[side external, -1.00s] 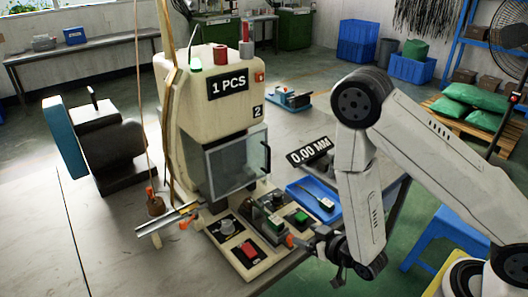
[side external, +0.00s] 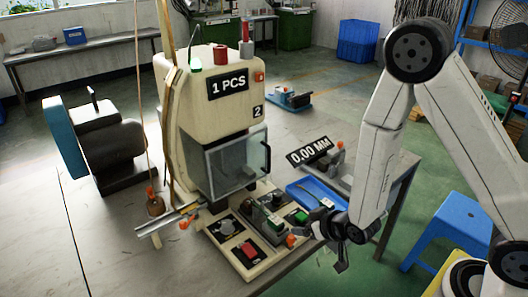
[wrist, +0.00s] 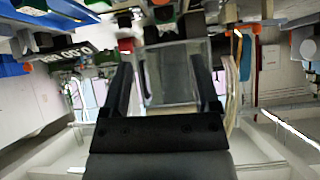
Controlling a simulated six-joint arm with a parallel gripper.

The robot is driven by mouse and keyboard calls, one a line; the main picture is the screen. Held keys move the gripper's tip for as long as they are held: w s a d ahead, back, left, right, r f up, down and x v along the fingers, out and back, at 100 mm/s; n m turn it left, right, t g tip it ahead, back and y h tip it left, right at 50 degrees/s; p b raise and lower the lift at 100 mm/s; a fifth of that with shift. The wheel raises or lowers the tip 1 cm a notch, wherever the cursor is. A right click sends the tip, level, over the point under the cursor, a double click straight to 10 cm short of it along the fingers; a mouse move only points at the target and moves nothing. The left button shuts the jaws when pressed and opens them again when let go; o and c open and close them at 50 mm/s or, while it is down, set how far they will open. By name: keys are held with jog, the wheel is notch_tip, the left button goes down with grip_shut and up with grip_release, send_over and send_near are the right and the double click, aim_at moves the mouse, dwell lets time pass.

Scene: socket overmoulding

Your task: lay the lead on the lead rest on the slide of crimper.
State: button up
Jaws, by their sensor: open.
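The crimper (side external: 210,115) is the large cream machine on the bench. Its slide (side external: 262,222) shows in front of the clear guard, with small dark and green parts on it; I cannot single out the lead rest. A thin dark lead with a pale end (side external: 327,202) appears to lie in the blue tray (side external: 295,197) right of the slide. My gripper (side external: 320,250) is open, off the bench's front edge, right of the slide and apart from it. In the wrist view my gripper (wrist: 162,88) has nothing between its fingers.
A base plate with a red switch (side external: 246,250) lies in front of the crimper. The "0.00 MM" gauge (side external: 309,151) stands behind the tray. A blue stool (side external: 447,222) stands on the floor at right.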

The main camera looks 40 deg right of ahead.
jog(key=s+d+r+g, duration=0.4)
jog(key=s+r+g, duration=0.3)
jog(key=r, duration=0.3)
jog(key=shift+s+r+n+g, duration=0.2)
jog(key=shift+s+n+g, duration=0.1)
jog(key=shift+s, duration=0.45)
